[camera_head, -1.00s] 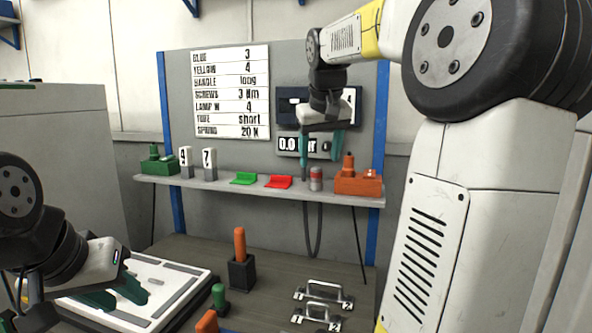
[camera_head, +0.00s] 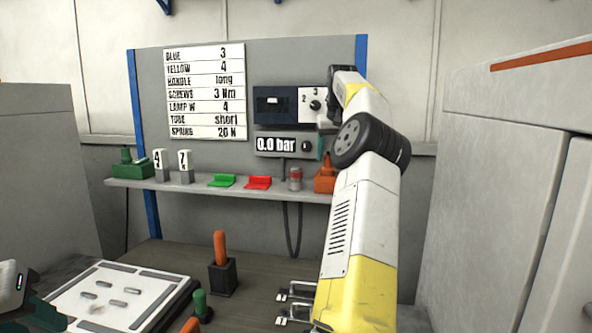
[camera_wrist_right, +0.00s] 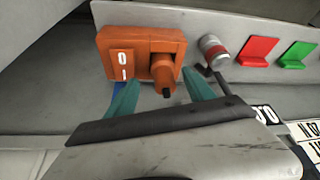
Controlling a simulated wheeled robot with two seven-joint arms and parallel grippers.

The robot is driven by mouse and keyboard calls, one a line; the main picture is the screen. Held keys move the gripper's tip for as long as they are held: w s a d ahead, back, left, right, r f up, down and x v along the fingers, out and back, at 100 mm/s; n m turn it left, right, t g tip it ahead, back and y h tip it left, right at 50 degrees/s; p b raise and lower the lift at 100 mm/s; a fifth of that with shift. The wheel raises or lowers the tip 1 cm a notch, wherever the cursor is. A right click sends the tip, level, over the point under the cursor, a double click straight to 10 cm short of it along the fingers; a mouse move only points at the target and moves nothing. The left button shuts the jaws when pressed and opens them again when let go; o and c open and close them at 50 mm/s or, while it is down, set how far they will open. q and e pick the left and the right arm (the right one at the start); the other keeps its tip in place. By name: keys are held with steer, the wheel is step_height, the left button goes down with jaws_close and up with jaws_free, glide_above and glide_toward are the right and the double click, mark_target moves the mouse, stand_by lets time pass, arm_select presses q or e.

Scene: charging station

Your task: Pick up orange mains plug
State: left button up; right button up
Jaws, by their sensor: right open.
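The orange mains plug (camera_wrist_right: 163,70) sits in the orange socket box (camera_wrist_right: 115,40) on the shelf; a dark end sticks out of it towards my gripper. In the head view, plug (camera_head: 327,162) and box (camera_head: 322,184) are partly hidden behind my right arm. My right gripper (camera_wrist_right: 160,93) is open, its two teal fingertips on either side of the plug's dark end, with nothing held. One of its teal fingers shows just above the plug in the head view. My left gripper (camera_head: 40,318) is partly cut off at the lower left; its opening is unclear.
On the shelf (camera_head: 205,188), a red-and-grey cylinder (camera_head: 295,179) stands beside the box, then red (camera_head: 257,183) and green (camera_head: 222,181) holders. The pressure display (camera_head: 280,144) is just above. Handles (camera_head: 293,296) lie on the bench below.

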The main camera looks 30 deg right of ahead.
mark_target(328, 164)
steer(key=x, duration=0.5)
steer(key=shift+w+a+r, duration=0.1)
steer(key=shift+w+r, duration=0.05)
steer(key=shift+w, duration=0.25)
jaws_close()
